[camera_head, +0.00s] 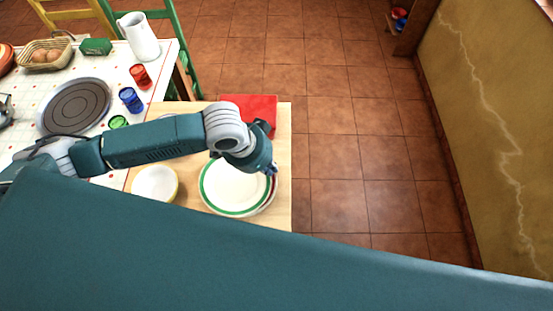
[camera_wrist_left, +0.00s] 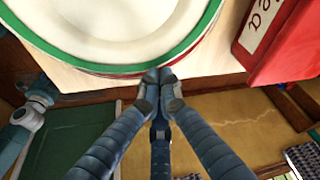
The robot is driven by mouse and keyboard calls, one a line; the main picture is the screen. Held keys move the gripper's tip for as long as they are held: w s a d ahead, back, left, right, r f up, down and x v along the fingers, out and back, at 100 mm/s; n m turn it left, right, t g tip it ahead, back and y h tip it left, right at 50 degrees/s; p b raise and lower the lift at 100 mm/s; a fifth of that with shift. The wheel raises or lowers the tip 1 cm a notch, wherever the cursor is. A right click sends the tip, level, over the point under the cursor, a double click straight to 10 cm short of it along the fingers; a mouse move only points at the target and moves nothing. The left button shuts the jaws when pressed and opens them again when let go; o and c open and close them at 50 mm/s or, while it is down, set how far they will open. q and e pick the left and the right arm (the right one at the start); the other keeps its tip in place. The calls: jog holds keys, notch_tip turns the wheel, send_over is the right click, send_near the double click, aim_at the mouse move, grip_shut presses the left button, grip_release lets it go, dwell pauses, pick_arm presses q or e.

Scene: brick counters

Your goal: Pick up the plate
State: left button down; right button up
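The plate (camera_head: 232,184) is white with a green rim and sits on the light wooden surface. It fills the top of the left wrist view (camera_wrist_left: 120,22), where a red rim shows just beneath the green one. My left gripper (camera_head: 271,168) is at the plate's right edge in the head view. In the left wrist view its fingers (camera_wrist_left: 160,76) come together at the plate's near rim and look shut on it. My arm hides part of the plate's far side. My right gripper is in neither view.
A yellow-edged white bowl (camera_head: 156,183) stands left of the plate. A red box (camera_head: 250,107) lies behind it, close by in the wrist view (camera_wrist_left: 282,38). Cups, a white jug (camera_head: 139,37) and an egg basket (camera_head: 46,54) stand on the tiled table. The floor at right is clear.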

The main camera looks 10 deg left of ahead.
aim_at(263, 177)
pick_arm(q)
jog(key=shift+s+a+r+p, duration=0.15)
jog(key=shift+s+a+p, duration=0.65)
jog(key=shift+s+a, duration=0.4)
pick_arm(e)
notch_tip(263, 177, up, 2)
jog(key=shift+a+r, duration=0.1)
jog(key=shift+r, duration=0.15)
pick_arm(q)
jog(key=shift+w, duration=0.1)
